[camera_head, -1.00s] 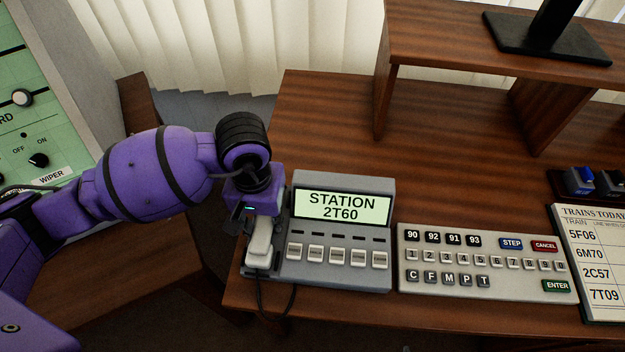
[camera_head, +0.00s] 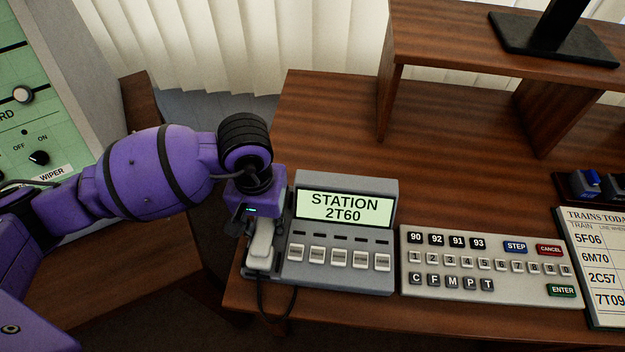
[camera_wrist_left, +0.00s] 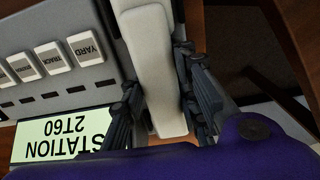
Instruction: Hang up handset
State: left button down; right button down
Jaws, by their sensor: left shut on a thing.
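The pale grey handset (camera_head: 262,243) is at the left side of the grey telephone unit (camera_head: 345,278), whose screen reads STATION 2T60. A dark cord hangs from the handset's near end. My left gripper (camera_head: 247,222) comes down over the handset's far part. In the left wrist view, its dark fingers (camera_wrist_left: 160,105) lie on both sides of the handset (camera_wrist_left: 152,60), shut on it. The unit's keys also show there, upside down. I cannot tell whether the handset rests fully in its cradle, as the gripper hides part of it. My right gripper is not in view.
A button keypad (camera_head: 487,264) sits to the right of the unit, with a train list (camera_head: 600,262) beyond it. A wooden shelf (camera_head: 480,50) stands at the back. A green panel (camera_head: 38,110) is at the far left. The wooden desk (camera_head: 325,125) behind the unit is clear.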

pick_arm(q)
jog(key=c, duration=1.3)
grip_release()
notch_tip(320, 180, up, 12)
